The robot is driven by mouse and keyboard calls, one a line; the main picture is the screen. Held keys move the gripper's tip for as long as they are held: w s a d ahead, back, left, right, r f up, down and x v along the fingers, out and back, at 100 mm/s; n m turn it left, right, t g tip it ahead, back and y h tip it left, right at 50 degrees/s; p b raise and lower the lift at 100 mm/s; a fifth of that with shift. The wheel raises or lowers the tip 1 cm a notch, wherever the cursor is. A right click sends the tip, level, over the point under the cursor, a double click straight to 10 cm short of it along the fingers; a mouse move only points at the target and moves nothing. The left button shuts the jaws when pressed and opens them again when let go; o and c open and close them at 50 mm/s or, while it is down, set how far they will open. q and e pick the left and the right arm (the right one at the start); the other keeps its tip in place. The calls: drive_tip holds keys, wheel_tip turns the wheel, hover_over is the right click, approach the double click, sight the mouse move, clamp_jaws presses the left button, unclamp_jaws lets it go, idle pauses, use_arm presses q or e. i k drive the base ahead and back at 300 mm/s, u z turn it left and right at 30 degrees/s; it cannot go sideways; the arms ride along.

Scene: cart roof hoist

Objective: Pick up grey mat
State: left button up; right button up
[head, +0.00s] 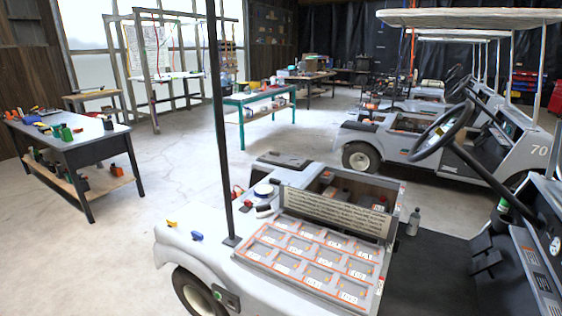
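I cannot make out with certainty which thing is the grey mat. A dark grey flat piece (285,159) lies on the rear body of the nearest cart (190,246). A dark floor covering (428,275) lies in that cart's footwell, right of a grey tray (242,256) with orange-edged, numbered compartments. Neither of my grippers shows in the head view.
A dark post (217,120) rises from the cart beside the tray. A bottle (413,222) stands at the footwell's edge. A steering wheel (440,133) is at the right. A workbench (95,137) with tools stands left. The concrete floor between is clear.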

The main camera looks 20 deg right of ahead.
sight(272, 156)
drive_tip(key=u, duration=1.1)
drive_tip(key=i, duration=5.25)
drive_tip(key=z, duration=2.65)
drive_tip(key=i, duration=2.15)
